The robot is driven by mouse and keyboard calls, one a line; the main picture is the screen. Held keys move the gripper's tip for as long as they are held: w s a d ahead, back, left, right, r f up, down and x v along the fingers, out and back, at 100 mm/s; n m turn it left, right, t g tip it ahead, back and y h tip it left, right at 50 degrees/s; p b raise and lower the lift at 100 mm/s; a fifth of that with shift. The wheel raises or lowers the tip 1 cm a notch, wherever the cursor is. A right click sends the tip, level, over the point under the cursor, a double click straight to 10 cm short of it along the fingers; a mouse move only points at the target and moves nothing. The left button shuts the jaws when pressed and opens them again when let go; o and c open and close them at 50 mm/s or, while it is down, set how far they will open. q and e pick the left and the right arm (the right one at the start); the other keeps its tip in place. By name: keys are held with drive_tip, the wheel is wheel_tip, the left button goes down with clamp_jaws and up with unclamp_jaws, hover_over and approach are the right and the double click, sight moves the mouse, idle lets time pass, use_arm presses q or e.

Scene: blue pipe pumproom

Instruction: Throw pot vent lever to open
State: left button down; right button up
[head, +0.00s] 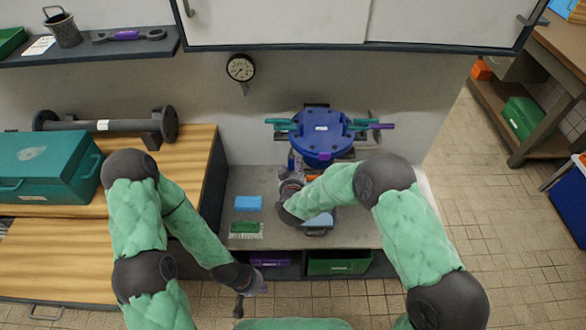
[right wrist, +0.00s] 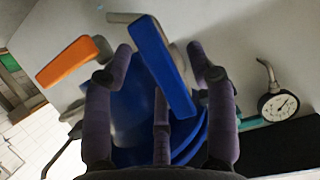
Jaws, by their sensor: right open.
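The pot (head: 321,138) is a round blue vessel with a bolted lid against the back wall. Teal and purple handles stick out at its sides. In the right wrist view, a blue lever (right wrist: 163,68) and an orange lever (right wrist: 70,62) stand out in front of the blue body. I cannot tell from any label which is the vent lever. My right gripper (right wrist: 160,62) is open, with the blue lever between its fingers; contact cannot be told. In the head view it is below the pot, partly hidden by its arm. My left gripper (head: 248,284) hangs low at the bench front, apart from the pot.
A blue sponge (head: 248,203) and a green brush (head: 246,229) lie on the grey bench, left of my right arm. A dial gauge (head: 241,68) is on the wall. A teal toolbox (head: 48,166) stands on the wooden bench at left. Cabinets (head: 350,22) overhang the back.

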drive_tip(key=v, duration=1.1)
drive_tip(key=shift+s+f, duration=0.1)
drive_tip(key=s+d+f+g+y, duration=0.1)
drive_tip(key=s+d+f+g, duration=0.2)
drive_tip(key=f, duration=0.4)
drive_tip(key=s+d+f+g+y, duration=0.1)
drive_tip(key=s+d+f+g, duration=0.15)
drive_tip(key=f, duration=0.45)
drive_tip(key=s+d+f+m+g+y, duration=0.1)
drive_tip(key=s+d+f+g, duration=0.1)
drive_tip(key=s, duration=0.7)
drive_tip(key=s+d+f+m+g+y, duration=0.1)
drive_tip(key=s+d+f+g, duration=0.1)
drive_tip(key=s+f+g, duration=0.3)
drive_tip(key=s+f, duration=0.2)
drive_tip(key=s, duration=0.2)
drive_tip(key=shift+m, duration=0.3)
drive_tip(key=shift+g, duration=0.25)
